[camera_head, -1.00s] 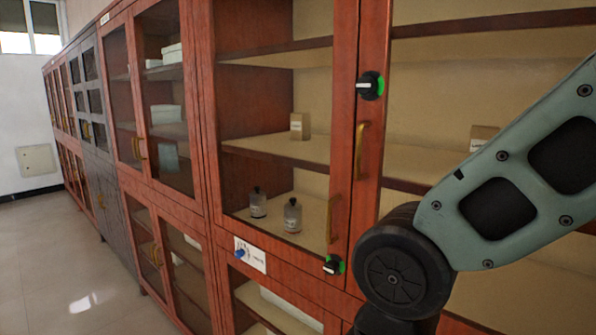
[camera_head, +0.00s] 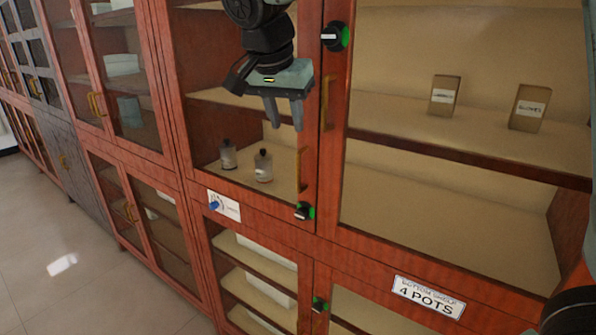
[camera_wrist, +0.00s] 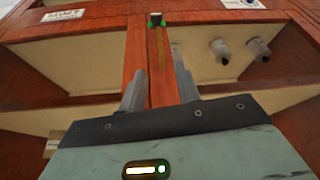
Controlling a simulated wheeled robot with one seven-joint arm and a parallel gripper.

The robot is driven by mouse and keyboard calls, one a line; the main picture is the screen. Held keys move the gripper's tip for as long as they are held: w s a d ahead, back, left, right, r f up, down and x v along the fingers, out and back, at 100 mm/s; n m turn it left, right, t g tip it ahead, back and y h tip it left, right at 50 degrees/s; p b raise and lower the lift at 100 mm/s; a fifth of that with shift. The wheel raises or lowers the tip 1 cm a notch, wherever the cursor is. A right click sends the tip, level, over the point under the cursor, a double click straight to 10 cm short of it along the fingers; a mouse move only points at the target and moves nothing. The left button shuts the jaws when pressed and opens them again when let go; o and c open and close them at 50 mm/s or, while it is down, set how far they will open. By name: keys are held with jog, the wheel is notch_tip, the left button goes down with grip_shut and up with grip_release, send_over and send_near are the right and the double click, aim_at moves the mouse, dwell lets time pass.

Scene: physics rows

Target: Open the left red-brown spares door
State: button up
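The left red-brown door (camera_head: 312,125) of the upper glazed cabinet is closed. Its upright brass handle (camera_head: 302,170) is near its right edge, and two small bottles show behind its glass. My gripper (camera_head: 287,126) is in front of this door, above and left of that handle, fingers apart and pointing down, empty. In the wrist view my gripper (camera_wrist: 158,68) has its two fingers on either side of a red-brown upright, with a brass handle (camera_wrist: 161,48) beyond them. Whether the fingers touch anything cannot be told. No label reading "spares" is legible.
Black-and-green knobs sit at the upper (camera_head: 337,36) and lower (camera_head: 305,210) door edges. The right door has a brass handle (camera_head: 326,103). A card with a blue knob (camera_head: 224,205) and a "4 POTS" sign (camera_head: 428,297) are below. Floor (camera_head: 75,255) is clear at left.

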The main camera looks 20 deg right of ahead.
aim_at(297, 169)
jog(key=p+x, duration=0.4)
jog(key=x, duration=1.1)
jog(key=shift+f, duration=0.35)
grip_shut()
